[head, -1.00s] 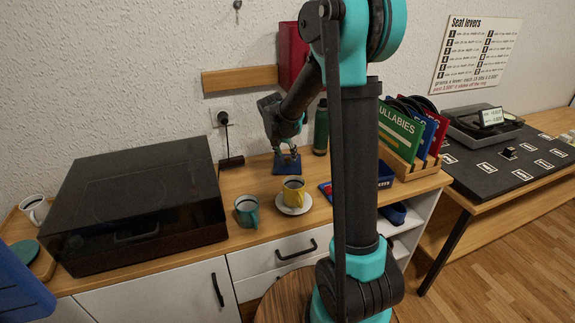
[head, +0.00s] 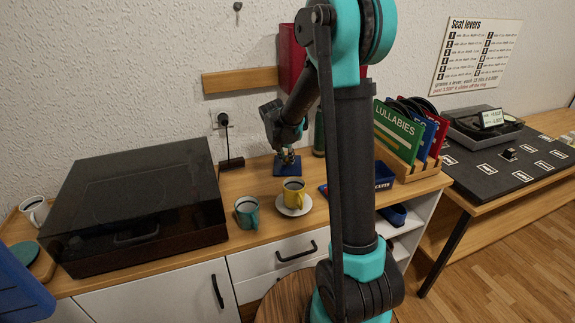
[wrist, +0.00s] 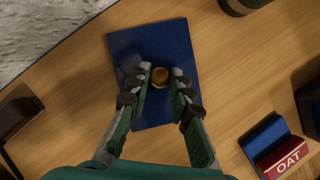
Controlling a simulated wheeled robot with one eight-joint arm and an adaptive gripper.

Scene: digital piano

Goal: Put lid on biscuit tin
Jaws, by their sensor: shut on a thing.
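The lid is a flat blue rectangle with a round brass knob (wrist: 161,76). It is near the back of the wooden counter in the head view (head: 283,170) and fills the middle of the wrist view (wrist: 150,42). My gripper (head: 287,156) is over it, its fingers closed on the knob from both sides in the wrist view (wrist: 161,80). I cannot tell whether the lid touches the counter.
A yellow cup (head: 293,191) on a saucer and a teal mug (head: 247,211) stand in front of the lid. A dark green bottle (head: 319,135) is behind. A record rack (head: 420,170) stands right of the tin, a covered turntable (head: 135,205) to the left.

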